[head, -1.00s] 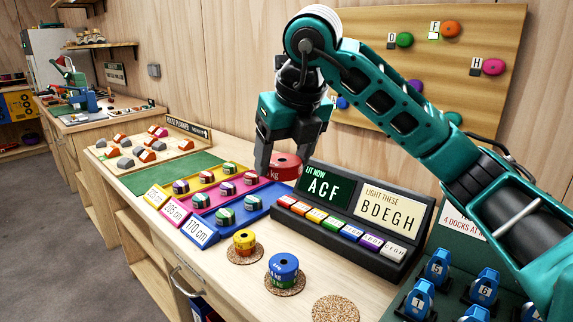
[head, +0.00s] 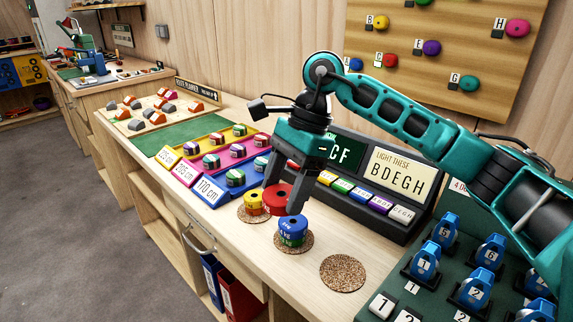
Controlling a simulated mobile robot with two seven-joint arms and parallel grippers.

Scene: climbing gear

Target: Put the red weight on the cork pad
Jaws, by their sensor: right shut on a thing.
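The red weight (head: 277,198) is a short red disc held in my right gripper (head: 284,192), which is shut on it. The weight hangs above the bench, behind the blue weight in the picture and beside the yellow weight. Three round cork pads lie in a row on the bench. A yellow weight (head: 254,201) sits on the left pad (head: 249,218). A blue weight (head: 291,226) with a green one under it (head: 292,240) sits on the middle pad (head: 306,246). The right cork pad (head: 343,273) is bare. My left gripper is not in view.
A black light panel (head: 392,190) with coloured keys stands behind the pads. Yellow, pink and blue trays (head: 208,187) of small rolls lie to the left. A green rack (head: 445,275) with blue numbered devices stands at the right. The bench's front edge is close to the pads.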

